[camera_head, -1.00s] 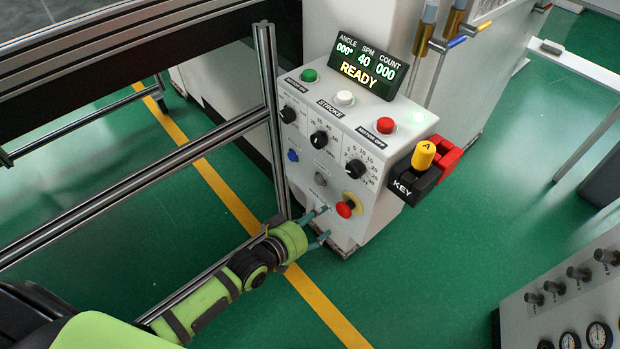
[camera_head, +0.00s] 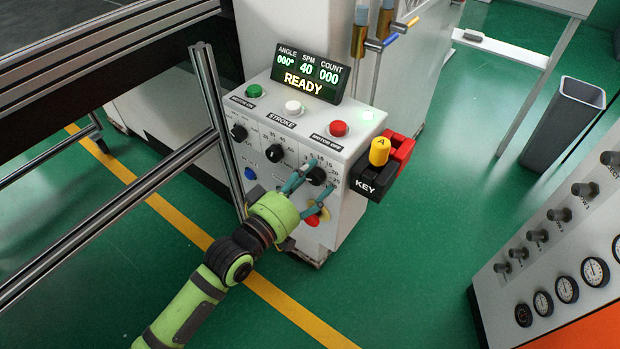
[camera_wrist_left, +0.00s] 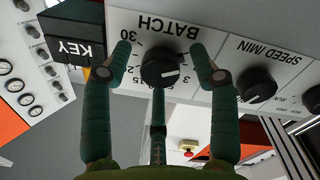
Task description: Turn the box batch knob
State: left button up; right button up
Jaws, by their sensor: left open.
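The control box (camera_head: 346,222) is a white console with a row of three black dials. The batch knob (camera_head: 316,176) is the rightmost dial, partly covered by my gripper in the head view. In the left wrist view the black batch knob (camera_wrist_left: 163,69) shows upside down under the word BATCH, with a white pointer mark and a numbered scale. My left gripper (camera_head: 314,184) is open in front of it. Its fingertips (camera_wrist_left: 161,52) stand on either side of the knob, with gaps visible in the wrist view. Contact cannot be told. My right gripper is not in view.
A red stop button (camera_head: 311,217) with a yellow ring sits below the knob. A black KEY block (camera_head: 372,183) with a yellow selector (camera_head: 379,151) juts out to the right. A metal rail post (camera_head: 217,125) stands left of the box. The speed dial (camera_wrist_left: 257,85) is alongside.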

pick_arm(q)
jog(key=c, duration=1.1)
jog(key=shift+c, duration=0.2)
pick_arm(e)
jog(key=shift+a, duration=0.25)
pick_arm(q)
jog(key=shift+m, duration=0.4)
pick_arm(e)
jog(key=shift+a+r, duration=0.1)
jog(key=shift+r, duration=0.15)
pick_arm(q)
jog(key=shift+m+p, duration=0.75)
jog(key=shift+m, duration=0.15)
jog(key=shift+m+p, duration=0.7)
jog(key=shift+m, duration=0.9)
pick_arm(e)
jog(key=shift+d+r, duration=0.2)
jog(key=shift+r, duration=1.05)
pick_arm(q)
jog(key=shift+f, duration=0.1)
jog(key=o, duration=1.1)
